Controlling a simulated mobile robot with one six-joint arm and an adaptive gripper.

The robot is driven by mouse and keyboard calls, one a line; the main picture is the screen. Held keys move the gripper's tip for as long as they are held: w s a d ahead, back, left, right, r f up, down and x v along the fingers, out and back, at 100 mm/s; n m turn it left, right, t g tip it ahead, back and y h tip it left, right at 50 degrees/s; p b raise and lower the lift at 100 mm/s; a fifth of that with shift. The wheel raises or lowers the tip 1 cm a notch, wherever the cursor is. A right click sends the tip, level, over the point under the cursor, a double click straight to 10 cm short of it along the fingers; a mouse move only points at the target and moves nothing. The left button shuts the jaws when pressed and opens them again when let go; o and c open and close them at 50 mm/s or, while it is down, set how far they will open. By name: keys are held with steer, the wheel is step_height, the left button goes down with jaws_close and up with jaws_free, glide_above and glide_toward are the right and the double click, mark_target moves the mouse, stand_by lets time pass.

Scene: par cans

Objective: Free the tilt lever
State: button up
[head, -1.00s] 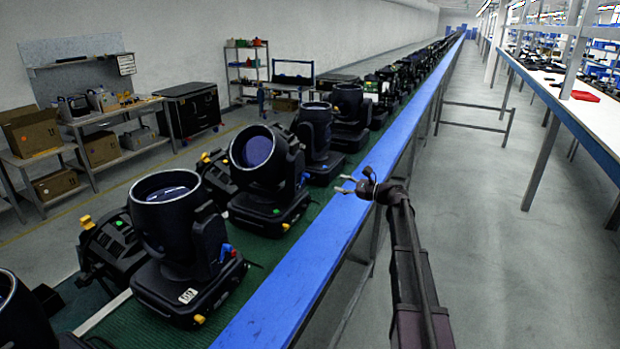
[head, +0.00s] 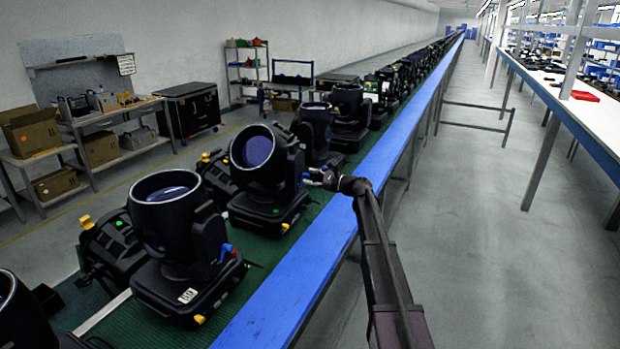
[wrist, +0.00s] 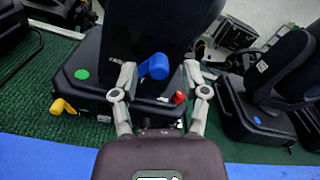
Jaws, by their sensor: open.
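A black par can (head: 262,168) stands on the green strip, its lens barrel tilted up. My gripper (head: 314,177) is at its right side. In the wrist view my gripper (wrist: 160,74) is open, its two pale fingers spread with a blue lever (wrist: 155,67) between them in the picture. Whether a finger touches the lever I cannot tell. A smaller red lever (wrist: 179,98) sits lower on the same can, near the right finger. No label shows which one is the tilt lever. In the head view the levers are small and partly behind the gripper.
Another par can (head: 175,235) stands nearer, and one (head: 316,132) stands just beyond; a neighbouring can (wrist: 268,95) is close on the right in the wrist view. A yellow knob (wrist: 62,106) sits on the can's base. The blue rail (head: 330,245) runs below my arm.

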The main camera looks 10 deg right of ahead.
mark_target(298, 178)
jaws_close()
steer(key=shift+a+n, duration=0.1)
steer(key=shift+n, duration=0.3)
steer(key=n, duration=0.3)
steer(key=s+a+n, duration=0.1)
steer(key=n, duration=0.1)
steer(key=shift+s+r, duration=0.1)
steer(key=shift+r, duration=0.1)
steer(key=n, duration=0.2)
steer(key=s+n, duration=0.1)
steer(key=n, duration=0.3)
steer(key=shift+s+a+f, duration=0.15)
steer(key=shift+a, duration=0.25)
stand_by(0.4)
